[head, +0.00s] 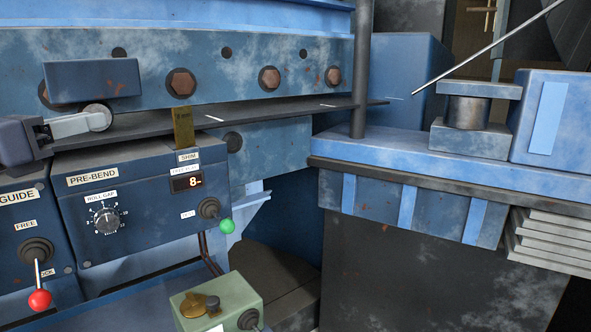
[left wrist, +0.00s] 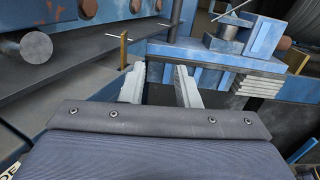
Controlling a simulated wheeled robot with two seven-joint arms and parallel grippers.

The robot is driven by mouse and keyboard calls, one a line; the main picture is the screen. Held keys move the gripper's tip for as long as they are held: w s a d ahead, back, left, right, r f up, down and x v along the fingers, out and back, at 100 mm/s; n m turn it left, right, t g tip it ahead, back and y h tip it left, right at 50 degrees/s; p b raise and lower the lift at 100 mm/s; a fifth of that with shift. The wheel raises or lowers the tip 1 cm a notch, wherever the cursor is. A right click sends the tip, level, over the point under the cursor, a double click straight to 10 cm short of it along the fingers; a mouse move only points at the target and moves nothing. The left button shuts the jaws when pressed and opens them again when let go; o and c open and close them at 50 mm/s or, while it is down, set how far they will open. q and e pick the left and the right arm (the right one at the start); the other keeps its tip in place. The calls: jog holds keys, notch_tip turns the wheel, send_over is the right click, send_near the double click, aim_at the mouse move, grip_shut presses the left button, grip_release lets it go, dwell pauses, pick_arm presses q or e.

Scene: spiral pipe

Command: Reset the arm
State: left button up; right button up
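My left gripper (head: 85,122) comes in from the left in the head view, in front of the dark strip (head: 280,110) and above the pre-bend panel (head: 130,205). In the left wrist view its two pale fingers (left wrist: 160,85) stand apart with nothing between them. A grey round roller end (head: 97,116) shows close by the fingertips in the head view; whether they touch I cannot tell. It also shows at the left of the left wrist view (left wrist: 36,47). My right gripper is in neither view.
A brass shim tab (head: 183,127) stands upright right of the gripper. A green-knobbed lever (head: 226,225) and a red-knobbed lever (head: 39,299) stick out below. A dark vertical post (head: 361,70) and a blue bench (head: 440,160) lie to the right. A green box (head: 215,305) is at the bottom.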

pick_arm(q)
jog(key=s+a+f+n+y, duration=0.25)
jog(key=f+n+y, duration=0.55)
jog(key=n, duration=0.9)
jog(key=s+a+f+n+y, duration=0.1)
jog(key=a+f+n+y, duration=0.2)
jog(key=f+n, duration=1.2)
jog(key=s+d+f+n+g+h, duration=0.2)
jog(key=s+d+f+n+g, duration=0.3)
jog(key=s+d+f, duration=0.2)
jog(key=s+d+f+n+g+h, duration=0.3)
jog(key=s+d+f+n+g, duration=0.2)
jog(key=f, duration=0.7)
jog(key=s+d+n, duration=0.1)
jog(key=s+d, duration=0.1)
jog(key=s, duration=0.1)
jog(key=shift+d+f+h, duration=0.3)
jog(key=shift+d, duration=0.1)
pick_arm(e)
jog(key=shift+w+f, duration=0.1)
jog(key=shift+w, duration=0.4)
